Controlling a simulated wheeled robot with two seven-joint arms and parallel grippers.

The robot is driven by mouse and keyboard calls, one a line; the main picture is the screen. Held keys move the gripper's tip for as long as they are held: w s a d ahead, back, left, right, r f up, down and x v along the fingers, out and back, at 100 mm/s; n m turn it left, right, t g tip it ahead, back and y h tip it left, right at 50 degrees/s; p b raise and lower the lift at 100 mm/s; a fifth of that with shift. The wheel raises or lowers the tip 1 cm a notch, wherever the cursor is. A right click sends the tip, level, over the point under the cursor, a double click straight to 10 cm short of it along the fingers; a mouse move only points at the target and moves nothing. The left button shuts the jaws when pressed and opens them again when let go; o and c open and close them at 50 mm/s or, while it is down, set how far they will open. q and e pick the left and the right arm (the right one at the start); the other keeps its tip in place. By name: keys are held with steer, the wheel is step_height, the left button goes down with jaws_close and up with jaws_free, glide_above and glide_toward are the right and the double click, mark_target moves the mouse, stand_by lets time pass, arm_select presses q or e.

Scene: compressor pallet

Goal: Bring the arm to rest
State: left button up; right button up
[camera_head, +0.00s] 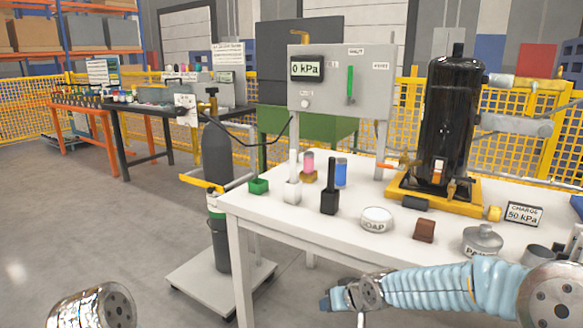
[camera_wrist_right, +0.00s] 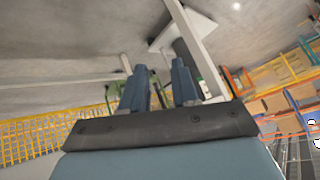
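My right arm comes in from the right in the head view, in a pale blue sleeve. Its gripper (camera_head: 328,302) is low in front of the white table's (camera_head: 262,212) near edge, to the right of the cylinder cart. In the right wrist view the two blue-grey fingers of the right gripper (camera_wrist_right: 163,82) stand apart with nothing between them. A metal part of my left arm shows at the bottom left of the head view. The left gripper is out of view.
A gas cylinder (camera_head: 217,165) stands left. Floor at left is clear.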

steer(key=s+f+m+g, duration=0.1)
steer(key=s+f+g, duration=0.1)
steer(key=s+f, duration=0.55)
steer(key=s+f+m+g, duration=0.1)
steer(key=s+f, duration=0.3)
steer(key=f, duration=0.6)
steer(key=s+f+m+g, duration=0.1)
steer(key=s+f, duration=0.4)
steer(key=s, duration=0.3)
steer(key=s+f+g, duration=0.2)
steer(key=s+f, duration=0.3)
steer(key=s, duration=0.3)
steer(key=shift+s+d+f+m, duration=0.3)
steer(key=shift+s+f+m, duration=0.05)
steer(key=shift+f+m, duration=0.05)
